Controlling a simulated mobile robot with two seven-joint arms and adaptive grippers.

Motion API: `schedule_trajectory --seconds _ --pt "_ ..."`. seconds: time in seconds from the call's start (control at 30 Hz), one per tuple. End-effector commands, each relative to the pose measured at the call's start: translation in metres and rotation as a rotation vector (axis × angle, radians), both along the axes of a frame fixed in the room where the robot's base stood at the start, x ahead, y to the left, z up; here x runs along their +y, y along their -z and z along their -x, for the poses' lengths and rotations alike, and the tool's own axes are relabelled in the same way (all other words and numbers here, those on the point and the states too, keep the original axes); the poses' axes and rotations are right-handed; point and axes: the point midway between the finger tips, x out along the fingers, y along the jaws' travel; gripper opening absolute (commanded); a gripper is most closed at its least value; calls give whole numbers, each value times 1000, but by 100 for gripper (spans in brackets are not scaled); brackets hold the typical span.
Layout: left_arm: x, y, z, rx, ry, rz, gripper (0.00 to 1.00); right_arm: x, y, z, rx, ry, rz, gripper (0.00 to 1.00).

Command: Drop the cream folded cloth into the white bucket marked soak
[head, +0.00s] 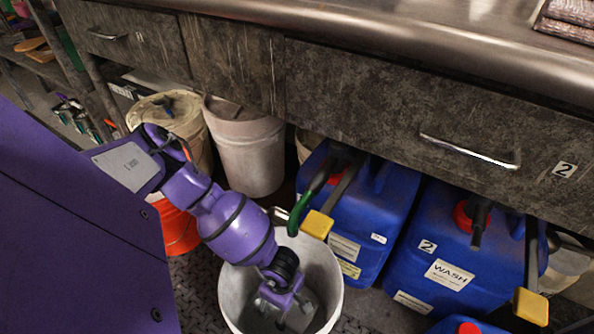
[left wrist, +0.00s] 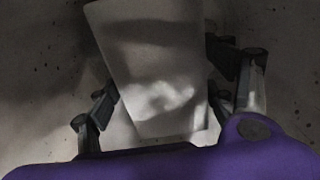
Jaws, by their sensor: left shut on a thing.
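The white bucket (head: 233,291) stands on the floor at the bottom middle of the head view. Its soak marking does not show. My left arm reaches down into its mouth, with the left gripper (head: 284,304) inside the rim, low in the bucket. In the left wrist view, the gripper's dark fingers (left wrist: 160,95) are on either side of a pale, flat, folded piece, the cream folded cloth (left wrist: 150,75). The gripper is shut on it. In the head view the cloth is hard to make out in the shade. My right gripper is not in view.
Blue jugs, one labelled WASH (head: 448,275), stand right of the bucket under the counter (head: 430,50). A yellow-ended handle (head: 317,224) juts near the bucket's rim. A pale bucket (head: 246,155) stands behind, and an orange bucket (head: 178,228) stands to the left.

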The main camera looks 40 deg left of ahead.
Motion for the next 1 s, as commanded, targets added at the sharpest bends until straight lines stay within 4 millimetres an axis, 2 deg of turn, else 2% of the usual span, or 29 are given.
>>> schedule_trajectory --seconds 0.23,0.47,0.6,1.0 --pt "0 47 0 2 2 -1 50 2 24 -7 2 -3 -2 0" --pt "0 71 0 0 1 -1 50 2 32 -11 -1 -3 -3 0" --pt "0 91 0 1 2 -2 50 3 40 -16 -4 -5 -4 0" --pt "0 98 1 2 0 -1 50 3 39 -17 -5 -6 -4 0"
